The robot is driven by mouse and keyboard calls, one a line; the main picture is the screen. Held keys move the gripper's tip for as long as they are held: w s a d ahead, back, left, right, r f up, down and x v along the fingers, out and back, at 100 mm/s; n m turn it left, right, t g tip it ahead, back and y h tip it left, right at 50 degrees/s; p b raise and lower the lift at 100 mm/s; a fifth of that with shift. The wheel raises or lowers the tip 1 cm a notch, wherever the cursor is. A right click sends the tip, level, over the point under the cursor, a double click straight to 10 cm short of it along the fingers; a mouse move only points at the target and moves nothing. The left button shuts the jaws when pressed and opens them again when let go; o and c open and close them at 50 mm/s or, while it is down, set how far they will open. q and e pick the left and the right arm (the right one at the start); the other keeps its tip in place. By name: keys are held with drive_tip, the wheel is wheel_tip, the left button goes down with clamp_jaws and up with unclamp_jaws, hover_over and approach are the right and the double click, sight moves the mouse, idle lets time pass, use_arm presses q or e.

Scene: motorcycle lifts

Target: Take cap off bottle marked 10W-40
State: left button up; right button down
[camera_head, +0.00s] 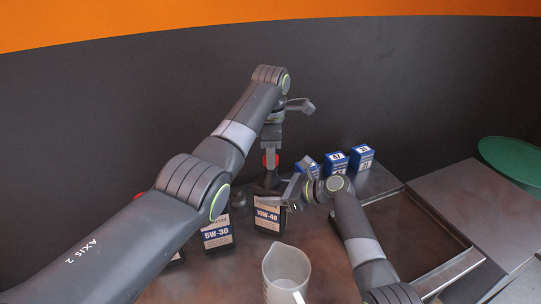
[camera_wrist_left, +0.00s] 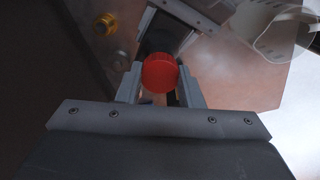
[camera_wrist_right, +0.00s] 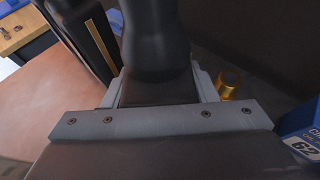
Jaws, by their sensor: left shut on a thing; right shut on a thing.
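The black bottle marked 10W-40 (camera_head: 268,217) stands upright on the table in the head view, its white label facing me. My right gripper (camera_head: 290,194) is shut around its black upper body (camera_wrist_right: 155,40) from the right side. My left gripper (camera_head: 270,162) points down above the bottle and is shut on the red cap (camera_wrist_left: 160,73). The bottle's dark neck shows just below the cap. I cannot tell whether cap and neck touch, since the fingers hide the joint.
The 5W-30 bottle (camera_head: 217,236) stands to the left, with another partly hidden bottle beyond it. A translucent jug (camera_head: 285,275) stands in front. Blue boxes (camera_head: 336,163) stand behind right, and a metal tray (camera_head: 455,268) lies right. A brass-coloured fitting (camera_wrist_right: 228,84) is near the bottle.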

use_arm(q)
drive_tip(key=shift+r, duration=2)
use_arm(e)
drive_tip(key=shift+c, duration=2.4)
unclamp_jaws()
